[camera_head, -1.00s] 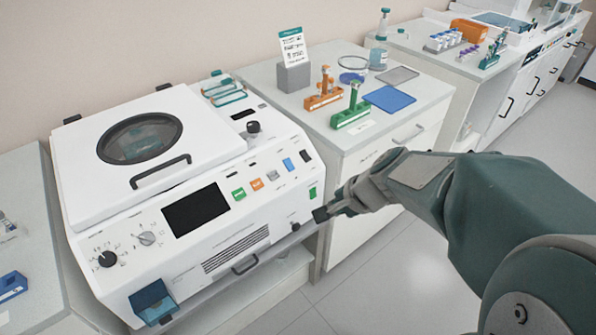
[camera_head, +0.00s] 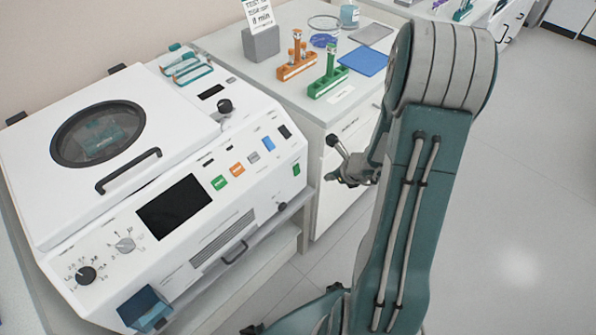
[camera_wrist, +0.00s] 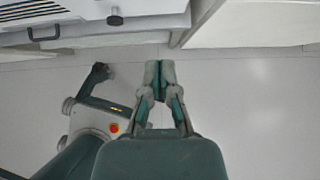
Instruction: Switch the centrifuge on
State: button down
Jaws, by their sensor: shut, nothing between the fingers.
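The white centrifuge (camera_head: 130,195) stands at the left in the head view, its round-windowed lid (camera_head: 98,133) down and its screen (camera_head: 174,207) dark. Green (camera_head: 219,183), orange, grey, blue and black buttons run along its sloped front panel. A small green switch (camera_head: 296,169) sits at the panel's right end. My gripper (camera_head: 338,178) is right of that switch, apart from the centrifuge and partly hidden by my arm. In the wrist view my gripper (camera_wrist: 160,78) is shut and empty above the floor, with the centrifuge's lower front (camera_wrist: 80,12) at the top left.
A bench (camera_head: 225,45) behind carries an orange tube rack (camera_head: 296,68), a green tube rack (camera_head: 327,84), a blue tray (camera_head: 363,61) and a grey card holder (camera_head: 261,44). A blue box (camera_head: 145,306) sits at the centrifuge's lower front. Open floor (camera_head: 500,220) lies to the right.

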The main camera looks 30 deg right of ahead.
jog(key=shift+a, duration=0.1)
send_near(303, 175)
jog(key=s+a, duration=0.3)
jog(key=shift+w+a+f, duration=0.2)
jog(key=shift+w+f, duration=0.1)
jog(key=shift+w, duration=0.45)
jog(key=shift+w+a+f, duration=0.25)
jog(key=shift+w+f, duration=0.05)
jog(key=shift+w, duration=0.5)
jog(key=shift+w+a+f, duration=0.2)
jog(key=shift+w+f, duration=0.1)
jog(key=shift+w, duration=0.45)
jog(key=shift+w+a+f, duration=0.1)
jog(key=shift+w, duration=0.2)
